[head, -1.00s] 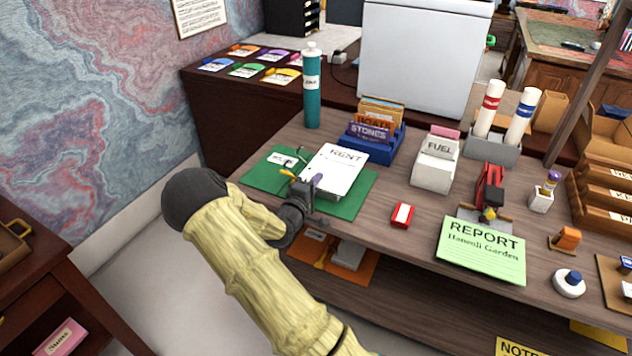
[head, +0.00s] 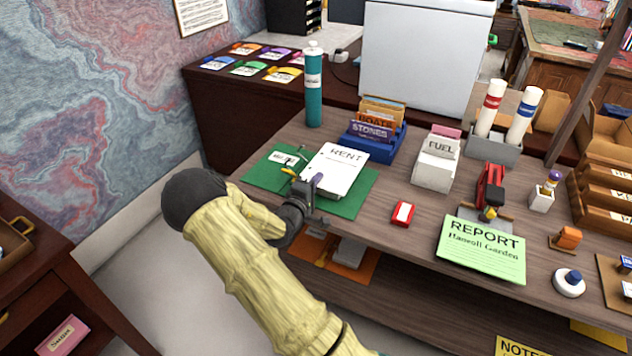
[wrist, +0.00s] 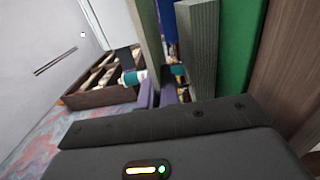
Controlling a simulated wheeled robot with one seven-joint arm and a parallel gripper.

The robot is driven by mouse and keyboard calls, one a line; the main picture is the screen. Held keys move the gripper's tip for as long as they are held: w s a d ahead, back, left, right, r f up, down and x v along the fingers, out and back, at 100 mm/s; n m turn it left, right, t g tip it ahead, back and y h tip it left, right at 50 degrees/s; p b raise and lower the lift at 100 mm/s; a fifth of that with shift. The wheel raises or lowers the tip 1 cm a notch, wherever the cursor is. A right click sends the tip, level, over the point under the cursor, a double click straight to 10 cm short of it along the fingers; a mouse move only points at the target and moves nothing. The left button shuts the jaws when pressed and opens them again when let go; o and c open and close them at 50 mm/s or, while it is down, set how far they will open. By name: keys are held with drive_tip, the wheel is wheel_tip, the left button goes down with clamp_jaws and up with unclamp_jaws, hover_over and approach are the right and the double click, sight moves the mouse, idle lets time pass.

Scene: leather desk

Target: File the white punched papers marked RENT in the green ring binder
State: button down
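The white papers marked RENT (head: 341,166) lie on the right part of the open green binder (head: 350,205), which is flat on the desk. Dark holes show near their left edge. Ring parts (head: 290,172) show beside that edge; whether they pass through the holes is too small to tell. My gripper (head: 312,190) is at the binder's front, close to the papers' near left corner. In the wrist view its two purple fingertips (wrist: 157,92) show a narrow gap with nothing clearly between them. Green binder surface (wrist: 240,45) shows to their right, beside a grey slab I cannot identify surely.
A blue organizer (head: 371,146) and a teal bottle (head: 313,90) stand behind the binder. A white FUEL holder (head: 435,165), a red stapler-like item (head: 490,190), a small red box (head: 402,213) and the green REPORT sheet (head: 483,247) are to the right.

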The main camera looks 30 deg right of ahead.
drive_tip(key=shift+w+d+f, duration=0.1)
drive_tip(key=shift+f, duration=0.05)
idle(0.3)
drive_tip(key=shift+f+b, duration=0.3)
drive_tip(key=shift+f, duration=0.3)
idle(0.3)
drive_tip(key=c, duration=1.5)
unclamp_jaws()
drive_tip(key=shift+c, duration=0.2)
drive_tip(key=shift+s+f, duration=0.25)
drive_tip(key=shift+f, duration=0.4)
drive_tip(key=shift+s+a+f, duration=0.1)
drive_tip(key=shift+s+a, duration=0.05)
drive_tip(key=shift+a, duration=0.1)
drive_tip(key=shift+v, duration=1.3)
drive_tip(key=shift+a+r+p, duration=0.2)
drive_tip(key=shift+a+p, duration=0.1)
drive_tip(key=shift+p, duration=0.1)
drive_tip(key=shift+p+v, duration=0.3)
drive_tip(key=shift+v, duration=0.8)
